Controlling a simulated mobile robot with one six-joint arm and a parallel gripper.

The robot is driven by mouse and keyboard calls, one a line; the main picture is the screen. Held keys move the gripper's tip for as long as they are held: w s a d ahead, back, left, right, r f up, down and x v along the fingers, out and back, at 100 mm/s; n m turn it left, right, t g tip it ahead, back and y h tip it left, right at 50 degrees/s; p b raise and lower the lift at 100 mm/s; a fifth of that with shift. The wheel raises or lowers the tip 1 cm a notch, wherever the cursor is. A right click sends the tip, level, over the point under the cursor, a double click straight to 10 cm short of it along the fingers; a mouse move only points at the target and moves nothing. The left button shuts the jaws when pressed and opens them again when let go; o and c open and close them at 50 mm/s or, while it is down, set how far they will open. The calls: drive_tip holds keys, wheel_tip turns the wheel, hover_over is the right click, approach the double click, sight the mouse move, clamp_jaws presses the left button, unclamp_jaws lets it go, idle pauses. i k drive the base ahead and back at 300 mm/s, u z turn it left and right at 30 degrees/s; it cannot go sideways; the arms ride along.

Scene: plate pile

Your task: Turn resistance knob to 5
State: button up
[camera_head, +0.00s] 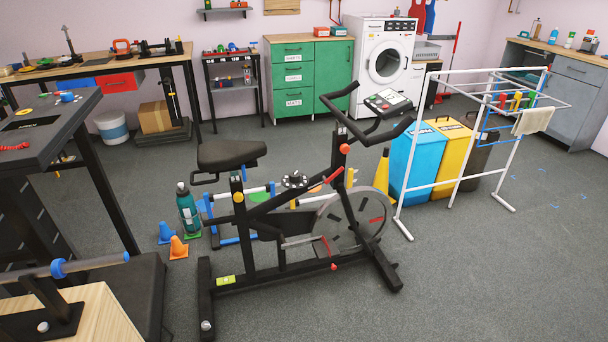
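A black exercise bike (262,222) stands upright on the floor in the middle of the head view. A round black dial (296,180) with pale marks around it sits on its frame, between the seat and the handlebars; it looks like the resistance knob. Its numbers and pointer are too small to read. A red knob (344,149) is on the handlebar post and an orange knob (237,197) is below the seat. A console (388,102) is at the handlebars. My gripper is not in view.
A dark workbench (48,128) is at the left. Floor at the front right is clear.

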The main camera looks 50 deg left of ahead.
sight(294, 177)
drive_tip(key=z, duration=0.1)
drive_tip(key=k, duration=0.95)
drive_tip(key=u, duration=1.65)
drive_tip(key=i, duration=1.7)
drive_tip(key=u, duration=0.1)
